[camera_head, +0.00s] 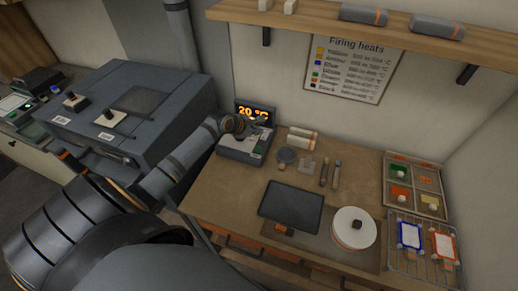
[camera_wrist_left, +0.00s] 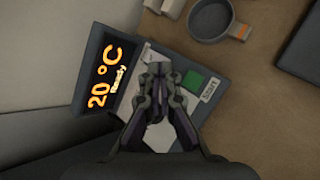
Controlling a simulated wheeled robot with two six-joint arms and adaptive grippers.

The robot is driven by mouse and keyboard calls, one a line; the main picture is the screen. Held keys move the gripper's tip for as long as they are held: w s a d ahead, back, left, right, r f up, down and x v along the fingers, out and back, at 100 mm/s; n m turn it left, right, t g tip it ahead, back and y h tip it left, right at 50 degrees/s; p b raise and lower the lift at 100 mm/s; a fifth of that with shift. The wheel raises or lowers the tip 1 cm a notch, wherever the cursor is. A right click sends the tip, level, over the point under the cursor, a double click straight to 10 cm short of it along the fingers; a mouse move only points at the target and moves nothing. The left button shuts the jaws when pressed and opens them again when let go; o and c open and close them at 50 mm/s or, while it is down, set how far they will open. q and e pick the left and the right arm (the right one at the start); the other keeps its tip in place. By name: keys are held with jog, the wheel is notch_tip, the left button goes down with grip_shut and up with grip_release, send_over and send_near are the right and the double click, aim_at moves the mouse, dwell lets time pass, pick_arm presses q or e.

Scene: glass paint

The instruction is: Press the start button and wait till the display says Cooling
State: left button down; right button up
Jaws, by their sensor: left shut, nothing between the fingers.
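The controller (camera_head: 240,146) is a grey box at the back left of the bench. Its dark display (camera_head: 256,113) shows orange text; in the wrist view the display (camera_wrist_left: 103,78) reads 20 °C and Ready. A green button (camera_wrist_left: 194,82) sits on the box beside a white label reading Start. My left gripper (camera_head: 250,127) is above the controller, shut and empty. In the wrist view its fingertips (camera_wrist_left: 160,70) lie between the display and the green button, to the button's left. Contact with the box cannot be told. My right gripper is not in view.
A large grey kiln (camera_head: 140,108) stands left of the bench. On the bench are a dark tablet-like plate (camera_head: 290,205), a white round disc (camera_head: 353,228), a compartment tray (camera_head: 415,158) and a wire rack (camera_head: 425,270). A round grey dish (camera_wrist_left: 210,18) lies close to the controller.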

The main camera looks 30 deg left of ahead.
aim_at(257, 150)
pick_arm(q)
notch_tip(257, 150, down, 4)
jog(key=b, duration=0.3)
notch_tip(257, 150, down, 3)
jog(key=b, duration=0.2)
jog(key=shift+b, duration=0.4)
jog(key=shift+f, duration=0.3)
jog(key=shift+s, duration=0.1)
jog(key=shift+f, duration=0.1)
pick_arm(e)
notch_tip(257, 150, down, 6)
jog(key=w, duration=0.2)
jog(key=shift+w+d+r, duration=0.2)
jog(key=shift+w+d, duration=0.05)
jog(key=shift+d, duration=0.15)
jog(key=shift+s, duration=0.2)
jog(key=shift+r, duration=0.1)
